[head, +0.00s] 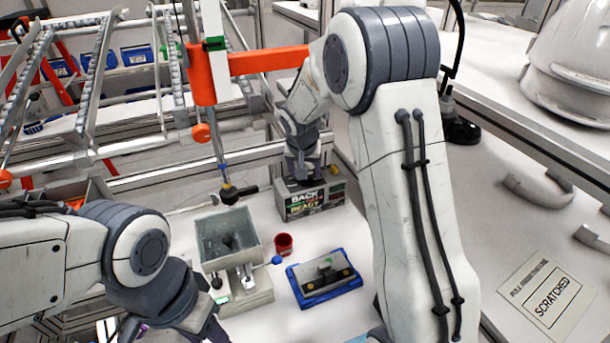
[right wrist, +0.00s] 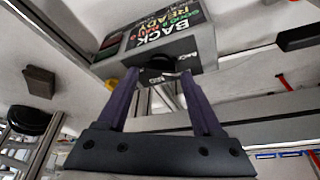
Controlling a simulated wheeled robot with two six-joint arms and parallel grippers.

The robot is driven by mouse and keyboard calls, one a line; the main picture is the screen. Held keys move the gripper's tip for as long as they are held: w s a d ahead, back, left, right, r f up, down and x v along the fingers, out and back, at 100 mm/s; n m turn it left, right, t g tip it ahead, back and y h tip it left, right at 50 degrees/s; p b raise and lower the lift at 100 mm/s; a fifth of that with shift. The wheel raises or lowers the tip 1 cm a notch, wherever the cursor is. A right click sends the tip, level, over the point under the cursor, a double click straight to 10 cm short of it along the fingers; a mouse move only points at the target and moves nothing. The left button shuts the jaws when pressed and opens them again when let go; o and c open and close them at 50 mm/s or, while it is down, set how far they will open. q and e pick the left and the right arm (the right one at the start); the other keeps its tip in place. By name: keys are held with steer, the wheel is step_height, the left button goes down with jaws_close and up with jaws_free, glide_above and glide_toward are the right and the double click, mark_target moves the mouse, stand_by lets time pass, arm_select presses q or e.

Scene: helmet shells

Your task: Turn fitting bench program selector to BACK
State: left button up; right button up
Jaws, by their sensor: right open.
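The program selector box (head: 313,202) stands at the back of the white bench, a grey box whose dark panel shows "BACK" in white and "READY" in yellowish letters, with green and red text between. The right wrist view shows the box (right wrist: 165,38) close up, with a dark knob (right wrist: 161,64) and small white labels beside it. My right gripper (right wrist: 160,76) is open, its purple fingers on either side of the knob; contact is unclear. In the head view my right gripper (head: 304,168) is over the box's top. My left gripper (head: 207,332) is cut off at the bottom edge.
A grey bin fixture (head: 228,238), a red cup (head: 284,244) and a blue-edged tray (head: 327,297) stand on the bench in front of the box. An orange frame (head: 268,60) rises behind. A white helmet shell (head: 572,65) and a "SCRATCHED" card (head: 552,302) are at the right.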

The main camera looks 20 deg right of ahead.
arm_select(q)
step_height(320, 180, down, 2)
steer(key=shift+b, duration=0.85)
arm_select(e)
steer(key=v, duration=0.9)
steer(key=shift+a, duration=0.1)
